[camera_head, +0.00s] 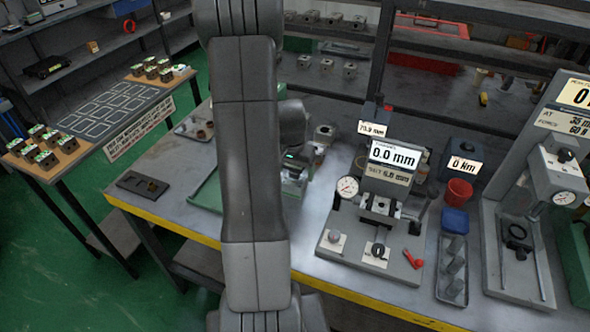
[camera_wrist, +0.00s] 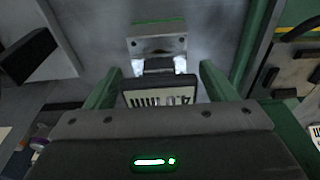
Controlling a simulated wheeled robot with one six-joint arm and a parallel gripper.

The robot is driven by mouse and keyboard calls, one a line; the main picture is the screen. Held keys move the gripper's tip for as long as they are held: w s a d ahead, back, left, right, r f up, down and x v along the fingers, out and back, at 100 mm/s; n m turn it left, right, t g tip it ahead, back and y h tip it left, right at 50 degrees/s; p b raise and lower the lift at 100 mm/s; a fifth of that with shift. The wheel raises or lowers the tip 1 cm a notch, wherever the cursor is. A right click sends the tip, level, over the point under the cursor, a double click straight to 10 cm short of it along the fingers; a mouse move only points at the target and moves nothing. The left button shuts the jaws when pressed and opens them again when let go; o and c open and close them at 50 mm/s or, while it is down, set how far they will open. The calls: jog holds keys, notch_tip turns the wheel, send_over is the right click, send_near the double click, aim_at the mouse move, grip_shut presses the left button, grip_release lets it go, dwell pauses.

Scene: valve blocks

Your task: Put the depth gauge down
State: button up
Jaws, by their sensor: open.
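The depth gauge (camera_wrist: 160,96) shows in the wrist view as a dark body with a white display, upside down, between my two green fingers. My gripper (camera_wrist: 160,80) is open around it, one finger on each side; whether either finger touches it I cannot tell. A pale metal block (camera_wrist: 158,46) is just beyond the gauge, and I cannot tell if the two touch. In the head view my gripper (camera_head: 294,172) is low over the bench, right of my arm, and the gauge is not clear there.
A test stand with a 0.0 mm display (camera_head: 395,153) and dial stands to the right on the grey bench (camera_head: 160,205). A red cup (camera_head: 458,192) and a tray of grey cylinders (camera_head: 453,268) are further right. A dark plate (camera_head: 142,184) lies at the left.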

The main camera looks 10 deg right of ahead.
aim_at(293, 167)
jog(key=shift+r+p, duration=0.35)
jog(key=shift+r, duration=0.25)
notch_tip(293, 167, up, 11)
jog(key=s+a+b, duration=0.1)
jog(key=shift+s+r, duration=0.2)
jog(key=shift+s, duration=0.05)
jog(key=shift+f, duration=0.1)
jog(key=f, duration=0.4)
jog(key=w+f, duration=0.1)
jog(key=f, duration=0.3)
jog(key=d+f, duration=0.1)
jog(key=f, duration=0.3)
jog(key=shift+w+f, duration=0.3)
jog(key=shift+f, duration=0.1)
jog(key=shift+r+p, duration=0.35)
jog(key=shift+r, duration=0.1)
jog(key=shift+f, duration=0.1)
